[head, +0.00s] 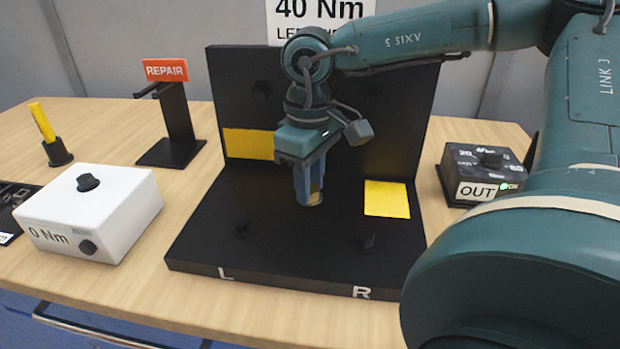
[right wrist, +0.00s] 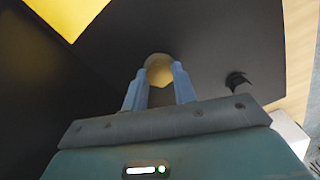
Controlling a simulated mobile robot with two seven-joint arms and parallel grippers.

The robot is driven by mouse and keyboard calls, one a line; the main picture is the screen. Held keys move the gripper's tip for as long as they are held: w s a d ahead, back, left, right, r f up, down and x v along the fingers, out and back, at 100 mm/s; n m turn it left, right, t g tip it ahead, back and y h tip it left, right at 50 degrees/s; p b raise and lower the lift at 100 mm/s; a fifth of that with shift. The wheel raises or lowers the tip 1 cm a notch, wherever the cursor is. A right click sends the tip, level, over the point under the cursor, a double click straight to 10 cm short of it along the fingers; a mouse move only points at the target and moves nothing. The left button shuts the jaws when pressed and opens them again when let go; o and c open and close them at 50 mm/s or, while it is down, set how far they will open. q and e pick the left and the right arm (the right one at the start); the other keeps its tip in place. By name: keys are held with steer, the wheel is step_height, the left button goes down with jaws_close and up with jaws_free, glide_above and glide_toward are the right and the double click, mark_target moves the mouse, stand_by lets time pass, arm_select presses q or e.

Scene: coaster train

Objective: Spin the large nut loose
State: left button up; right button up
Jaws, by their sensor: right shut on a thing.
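My right gripper (head: 308,190) points down over the black fixture (head: 200,250), near its middle. Its two blue fingers are shut on a brass-coloured piece, which looks like the large nut (head: 315,199). In the right wrist view the nut (right wrist: 158,66) shows between the fingertips (right wrist: 158,85), with a rounded, pale far edge. The fingers hide much of the nut, and I cannot tell what it sits on. My left gripper is not in view.
Yellow patches (head: 387,199) mark the fixture, and dark knobs stand near its front. A white box (head: 90,213) marked 0 Nm, a REPAIR stand (head: 175,125) and a yellow-handled tool (head: 42,122) are at the left. A dark OUT box (head: 484,173) is at the right.

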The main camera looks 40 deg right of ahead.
steer(key=shift+f, duration=0.1)
steer(key=o, duration=1)
step_height(320, 180, up, 13)
steer(key=p, duration=0.2)
stand_by(0.5)
